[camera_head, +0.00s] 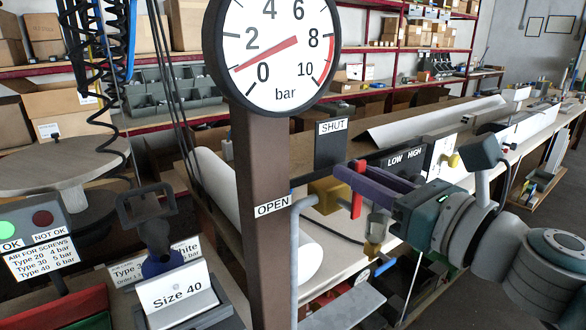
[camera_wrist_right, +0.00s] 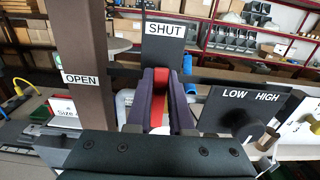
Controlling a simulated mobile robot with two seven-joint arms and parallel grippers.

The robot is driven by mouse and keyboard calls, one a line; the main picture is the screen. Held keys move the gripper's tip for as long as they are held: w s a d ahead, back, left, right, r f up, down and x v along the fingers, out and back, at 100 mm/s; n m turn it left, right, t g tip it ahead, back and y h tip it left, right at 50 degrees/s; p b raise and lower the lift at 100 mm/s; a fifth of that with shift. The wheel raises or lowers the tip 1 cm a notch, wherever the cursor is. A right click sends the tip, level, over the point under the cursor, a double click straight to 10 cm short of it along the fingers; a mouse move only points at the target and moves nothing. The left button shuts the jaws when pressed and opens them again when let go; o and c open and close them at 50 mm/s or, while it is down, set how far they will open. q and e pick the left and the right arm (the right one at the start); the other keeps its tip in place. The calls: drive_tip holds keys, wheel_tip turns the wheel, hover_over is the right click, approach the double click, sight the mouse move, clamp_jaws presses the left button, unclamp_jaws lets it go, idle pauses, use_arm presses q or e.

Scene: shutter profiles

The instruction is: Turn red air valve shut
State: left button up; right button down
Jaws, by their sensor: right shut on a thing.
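The red valve handle (camera_head: 356,190) stands roughly upright beside the brass-coloured valve body (camera_head: 326,190). My right gripper (camera_head: 350,172) comes in from the right with its purple fingers shut on the handle. In the right wrist view the red handle (camera_wrist_right: 160,88) shows between the two fingers, in line with the SHUT sign (camera_wrist_right: 166,30). The OPEN sign (camera_head: 272,206) is on the brown post, left of the handle. The fingers hide part of the handle. My left gripper is not in view.
The brown post (camera_head: 262,150) stands close left of the valve. A dark LOW/HIGH panel (camera_head: 405,160) with a knob (camera_wrist_right: 244,124) is to the right. A control box (camera_head: 40,232) and the Size 40 sign (camera_head: 178,292) stand at the left front. Shelves with boxes line the back.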

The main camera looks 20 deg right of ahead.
drive_tip(key=shift+d, duration=0.15)
idle(0.4)
drive_tip(key=c, duration=0.8)
unclamp_jaws()
drive_tip(key=shift+s, duration=0.1)
drive_tip(key=b+v, duration=0.1)
drive_tip(key=v, duration=0.8)
drive_tip(key=shift+s+b, duration=0.3)
drive_tip(key=shift+b, duration=0.1)
